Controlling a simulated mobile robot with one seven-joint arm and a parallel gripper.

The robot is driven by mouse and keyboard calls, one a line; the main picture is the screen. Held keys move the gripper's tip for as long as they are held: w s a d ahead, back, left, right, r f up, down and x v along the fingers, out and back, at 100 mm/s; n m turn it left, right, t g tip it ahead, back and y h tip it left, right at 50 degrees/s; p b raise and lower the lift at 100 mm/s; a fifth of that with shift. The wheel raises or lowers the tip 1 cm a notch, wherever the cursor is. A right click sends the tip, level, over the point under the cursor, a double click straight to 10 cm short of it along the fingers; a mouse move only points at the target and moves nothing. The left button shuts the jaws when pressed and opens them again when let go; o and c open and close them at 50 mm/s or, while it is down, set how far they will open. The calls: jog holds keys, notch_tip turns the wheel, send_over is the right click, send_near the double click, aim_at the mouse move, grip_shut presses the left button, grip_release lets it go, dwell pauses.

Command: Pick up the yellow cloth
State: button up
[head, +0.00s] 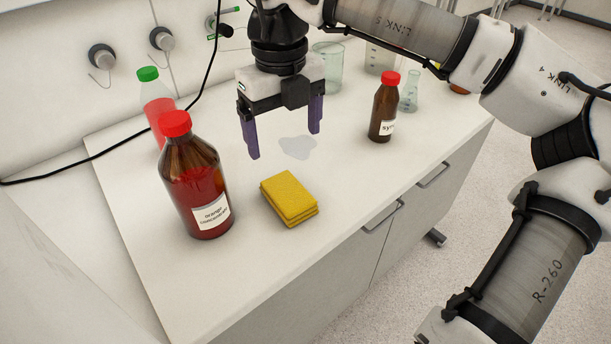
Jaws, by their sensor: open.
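The yellow cloth (288,198) lies folded in a flat stack on the white bench top, near its front edge. My gripper (285,142) hangs above the bench, behind the cloth and slightly to its left in the picture. Its two purple fingers point down and are spread apart with nothing between them. The gripper is apart from the cloth, and the cloth is in plain view.
A large brown bottle with a red cap (193,178) stands left of the cloth. A clear bottle with a green cap (157,103) is behind it. A grey puddle-like patch (297,147) lies behind the cloth. A smaller brown bottle (384,108) and glassware (328,68) stand farther back.

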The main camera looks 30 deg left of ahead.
jog(key=p, duration=0.1)
send_over(288, 191)
jog(key=f, duration=0.8)
jog(key=shift+s+d+f, duration=0.1)
jog(key=shift+s+d, duration=0.1)
jog(key=shift+d, duration=0.1)
jog(key=shift+w+a+f+p, duration=0.15)
jog(key=shift+f+p, duration=0.45)
jog(key=shift+f, duration=0.75)
jog(key=shift+a+f+p, duration=0.1)
jog(key=shift+f+p, duration=0.5)
jog(key=shift+f, duration=0.75)
jog(key=c, duration=1.1)
jog(key=shift+o, duration=0.2)
notch_tip(288, 191, up, 20)
jog(key=b, duration=0.3)
